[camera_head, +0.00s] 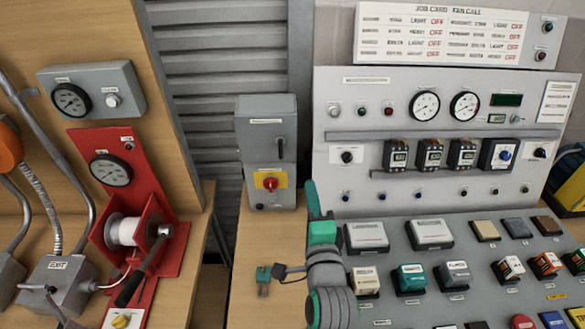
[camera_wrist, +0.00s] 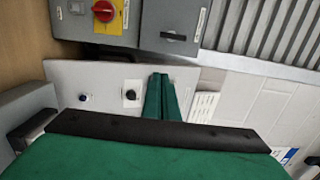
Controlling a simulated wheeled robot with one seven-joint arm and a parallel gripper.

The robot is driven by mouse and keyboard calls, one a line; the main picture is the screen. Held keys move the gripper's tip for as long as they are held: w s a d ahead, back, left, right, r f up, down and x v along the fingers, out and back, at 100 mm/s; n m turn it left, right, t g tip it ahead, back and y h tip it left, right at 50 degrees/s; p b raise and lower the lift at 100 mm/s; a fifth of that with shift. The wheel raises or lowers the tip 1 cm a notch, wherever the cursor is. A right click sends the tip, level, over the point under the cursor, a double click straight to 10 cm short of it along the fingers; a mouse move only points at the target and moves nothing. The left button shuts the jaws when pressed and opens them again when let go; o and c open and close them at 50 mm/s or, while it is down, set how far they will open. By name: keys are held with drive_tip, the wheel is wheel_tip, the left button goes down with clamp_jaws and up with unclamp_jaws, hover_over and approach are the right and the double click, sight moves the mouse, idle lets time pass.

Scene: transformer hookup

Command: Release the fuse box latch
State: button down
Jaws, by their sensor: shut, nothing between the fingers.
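The grey fuse box (camera_head: 266,180) stands on the wooden bench at the centre of the head view. A red rotary switch (camera_head: 270,184) sits on a yellow plate on its lower front. A small dark latch handle (camera_head: 280,148) is on its upper right front. In the wrist view the fuse box (camera_wrist: 150,38) is at the top, turned, with the latch (camera_wrist: 173,37) and the red switch (camera_wrist: 103,11). My gripper (camera_head: 311,186) is to the right of the box, in front of the panel. Its green fingers (camera_wrist: 160,78) are together and empty, apart from the latch.
A large grey control panel (camera_head: 350,110) with gauges and a sloping desk of buttons fills the right. A red winch unit (camera_head: 135,165) with a crank is at left. Small teal and dark pieces (camera_head: 264,274) show by my arm. Bench before the box is mostly clear.

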drive_tip(key=w+a, duration=0.4)
drive_tip(key=w, duration=0.6)
drive_tip(key=shift+w+a, duration=0.25)
drive_tip(key=shift+a, duration=0.1)
drive_tip(key=shift+d, duration=0.1)
